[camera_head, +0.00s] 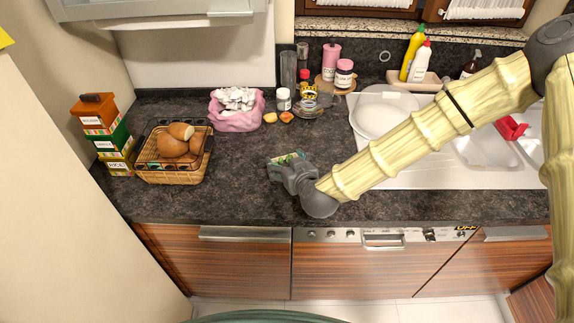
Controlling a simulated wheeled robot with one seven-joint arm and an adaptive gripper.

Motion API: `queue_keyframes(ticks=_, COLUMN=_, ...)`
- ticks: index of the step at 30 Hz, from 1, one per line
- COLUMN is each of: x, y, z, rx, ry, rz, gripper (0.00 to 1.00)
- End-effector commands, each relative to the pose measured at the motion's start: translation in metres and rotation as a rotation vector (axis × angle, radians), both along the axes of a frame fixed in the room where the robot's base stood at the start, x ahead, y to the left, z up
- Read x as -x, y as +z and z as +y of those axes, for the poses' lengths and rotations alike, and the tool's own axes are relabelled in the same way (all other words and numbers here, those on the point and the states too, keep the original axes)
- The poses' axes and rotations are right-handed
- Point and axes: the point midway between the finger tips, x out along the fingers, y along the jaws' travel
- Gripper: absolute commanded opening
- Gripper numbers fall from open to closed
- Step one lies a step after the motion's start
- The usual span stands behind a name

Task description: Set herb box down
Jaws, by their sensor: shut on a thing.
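The herb box (287,160) is a small green-and-white printed box in the camera_head view. It shows just beyond my gripper (286,169), over the dark countertop (233,193). My gripper is shut on the box and hides most of it. I cannot tell whether the box touches the counter or hangs a little above it.
A basket (172,176) of bread and stacked boxes (103,138) stand left. A pink bag (237,119), jars (284,99) and small food pieces (286,117) lie behind. The sink (382,174) is right. The counter left of my gripper is clear.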

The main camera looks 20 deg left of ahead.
Motion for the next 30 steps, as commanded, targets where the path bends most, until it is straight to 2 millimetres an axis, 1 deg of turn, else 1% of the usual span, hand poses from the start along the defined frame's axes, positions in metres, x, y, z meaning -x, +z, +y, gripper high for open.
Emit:
queue_keyframes(ticks=3, x=-0.007, y=0.000, z=0.001, rx=-0.001, ry=0.001, rz=-0.001, gripper=0.47)
queue_keyframes(ticks=7, x=-0.008, y=-0.004, z=0.001, rx=0.000, ry=0.001, rz=0.002, gripper=0.47)
queue_keyframes(ticks=18, x=-0.008, y=-0.032, z=0.001, rx=0.000, ry=0.001, rz=0.002, gripper=0.47)
queue_keyframes(ticks=30, x=-0.008, y=-0.036, z=0.001, rx=0.000, ry=0.001, rz=-0.001, gripper=0.47)
